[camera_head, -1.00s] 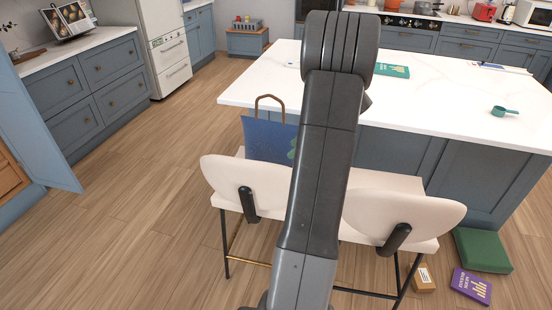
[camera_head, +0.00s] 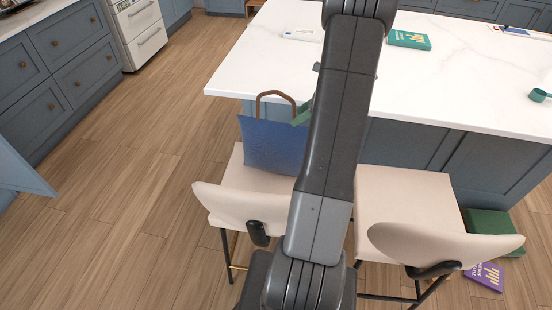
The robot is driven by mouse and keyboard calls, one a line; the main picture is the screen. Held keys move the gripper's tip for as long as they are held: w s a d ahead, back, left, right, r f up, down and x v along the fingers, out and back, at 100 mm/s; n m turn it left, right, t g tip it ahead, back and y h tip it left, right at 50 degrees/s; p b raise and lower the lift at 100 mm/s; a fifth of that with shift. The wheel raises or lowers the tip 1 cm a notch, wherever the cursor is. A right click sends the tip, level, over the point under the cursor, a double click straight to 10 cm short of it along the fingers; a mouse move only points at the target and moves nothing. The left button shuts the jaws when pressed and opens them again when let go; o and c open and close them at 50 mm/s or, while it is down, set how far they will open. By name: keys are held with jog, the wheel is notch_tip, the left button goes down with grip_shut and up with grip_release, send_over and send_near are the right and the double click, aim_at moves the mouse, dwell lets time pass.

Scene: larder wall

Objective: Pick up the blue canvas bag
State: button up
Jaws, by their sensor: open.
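The blue canvas bag (camera_head: 272,143) stands upright on the seat of the left cream stool, against the island's near side. Its brown loop handle (camera_head: 275,94) arches up in front of the white countertop edge. My arm runs up the middle of the picture, just right of the bag, and hides the bag's right edge. A small green piece (camera_head: 302,114) shows between the bag's top right and my arm; I cannot tell what it belongs to. My gripper is not visible.
The left stool (camera_head: 245,205) and right stool (camera_head: 445,243) stand before the white island top (camera_head: 460,75). A teal book (camera_head: 408,40) and a green scoop (camera_head: 540,95) lie on it. A green box (camera_head: 488,222) and purple book (camera_head: 485,276) are on the floor. Floor at left is clear.

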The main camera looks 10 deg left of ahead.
aim_at(288, 123)
jog(key=shift+p+x, duration=0.55)
jog(key=shift+x, duration=2.2)
grip_shut()
